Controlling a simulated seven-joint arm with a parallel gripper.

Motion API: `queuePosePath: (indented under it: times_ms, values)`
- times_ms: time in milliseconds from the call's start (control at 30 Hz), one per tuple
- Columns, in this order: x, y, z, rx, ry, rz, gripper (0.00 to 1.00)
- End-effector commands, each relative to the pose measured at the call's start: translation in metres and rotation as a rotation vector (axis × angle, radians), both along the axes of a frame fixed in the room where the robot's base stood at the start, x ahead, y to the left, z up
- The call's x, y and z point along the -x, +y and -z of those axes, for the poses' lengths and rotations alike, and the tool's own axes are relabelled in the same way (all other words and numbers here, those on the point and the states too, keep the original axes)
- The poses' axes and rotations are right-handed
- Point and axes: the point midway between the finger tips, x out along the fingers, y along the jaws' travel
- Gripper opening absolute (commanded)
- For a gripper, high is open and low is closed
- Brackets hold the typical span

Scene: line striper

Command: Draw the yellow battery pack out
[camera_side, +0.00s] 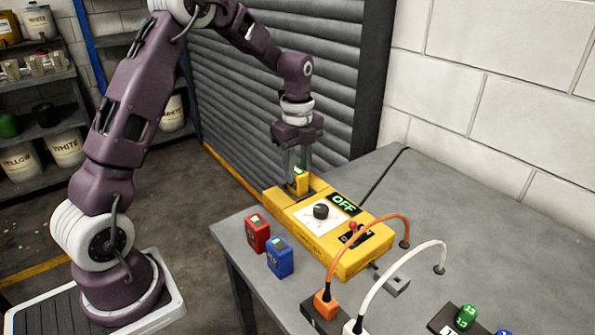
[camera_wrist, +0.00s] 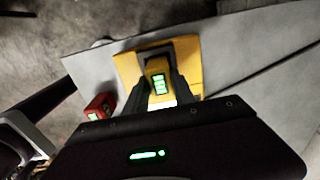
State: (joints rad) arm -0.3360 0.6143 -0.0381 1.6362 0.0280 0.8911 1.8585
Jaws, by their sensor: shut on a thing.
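The yellow battery pack (camera_side: 300,180) stands upright at the back left end of the yellow machine (camera_side: 346,262), with its lower part hidden in the dark slot there. It also shows in the wrist view (camera_wrist: 158,83) with a lit green gauge on its top. My gripper (camera_side: 300,169) points down from above, with its two fingers shut on the yellow battery pack, one on each side. In the wrist view the fingers (camera_wrist: 161,92) flank the pack. I cannot tell how deep the pack sits in the slot.
A red pack (camera_side: 257,233) and a blue pack (camera_side: 280,258) stand on the grey table (camera_side: 478,234) in front of the machine. The machine has a dial (camera_side: 321,211) and a green OFF display (camera_side: 343,204). Orange (camera_side: 372,220) and white (camera_side: 405,262) cables arch at the right.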

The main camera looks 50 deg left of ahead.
Motion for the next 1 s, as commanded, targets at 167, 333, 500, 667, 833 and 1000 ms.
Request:
queuePosePath:
  times_ms: [167,333,500,667,833,1000]
  values:
    - [0.0,0.0,-0.005,0.0,-0.002,0.0,0.0]
    - [-0.001,0.0,-0.016,0.0,-0.002,0.0,0.0]
    - [0.0,0.0,-0.027,0.0,-0.002,0.0,0.0]
    - [0.0,0.0,-0.037,0.0,-0.002,0.0,0.0]
    - [0.0,0.0,-0.047,-0.001,-0.002,-0.001,0.0]
    - [0.0,0.0,-0.05,0.0,-0.001,-0.001,0.0]
